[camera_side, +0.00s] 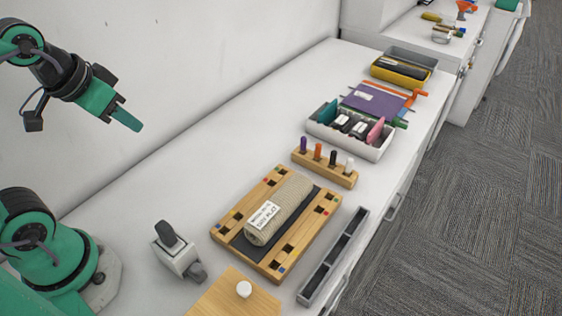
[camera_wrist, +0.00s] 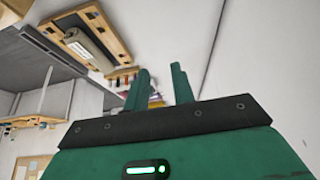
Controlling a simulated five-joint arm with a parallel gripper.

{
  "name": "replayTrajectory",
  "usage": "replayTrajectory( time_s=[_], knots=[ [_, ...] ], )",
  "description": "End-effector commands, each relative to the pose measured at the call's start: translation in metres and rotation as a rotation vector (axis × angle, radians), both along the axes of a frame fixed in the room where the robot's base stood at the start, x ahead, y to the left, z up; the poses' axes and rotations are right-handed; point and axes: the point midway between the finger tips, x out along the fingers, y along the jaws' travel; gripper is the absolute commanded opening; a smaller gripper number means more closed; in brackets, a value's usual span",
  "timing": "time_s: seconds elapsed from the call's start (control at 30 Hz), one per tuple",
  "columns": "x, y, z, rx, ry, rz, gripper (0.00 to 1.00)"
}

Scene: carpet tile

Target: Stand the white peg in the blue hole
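The white peg (camera_side: 349,166) stands upright at the right end of a small wooden rack (camera_side: 323,170), beside black, orange and purple pegs. In front of the rack lies a wooden board (camera_side: 236,222) with dark square holes and small coloured marks near its ends. A small blue mark (camera_side: 282,268) shows near the board's front corner; which hole it belongs to is hard to tell. My gripper (camera_side: 127,118) is raised at the upper left, far from rack and board. In the wrist view my gripper (camera_wrist: 160,82) shows two green fingers apart, with nothing between them.
A rolled beige cloth bundle (camera_side: 280,208) with a label lies across the board's middle. A grey slotted tray (camera_side: 333,257) lies right of the board. A white bin (camera_side: 350,140) stands behind the rack. A grey device (camera_side: 177,252) and white-knobbed wooden panel (camera_side: 237,297) are in front.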

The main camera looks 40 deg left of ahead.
Motion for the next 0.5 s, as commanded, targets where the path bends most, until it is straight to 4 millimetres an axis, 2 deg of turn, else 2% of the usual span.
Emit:
replayTrajectory(
  time_s=[0.27, 0.5],
  knots=[
    [0.023, -0.007, 0.015, -0.006, 0.03, -0.017, 0.25],
    [0.064, -0.022, 0.036, -0.012, 0.078, -0.046, 0.25]
  ],
)
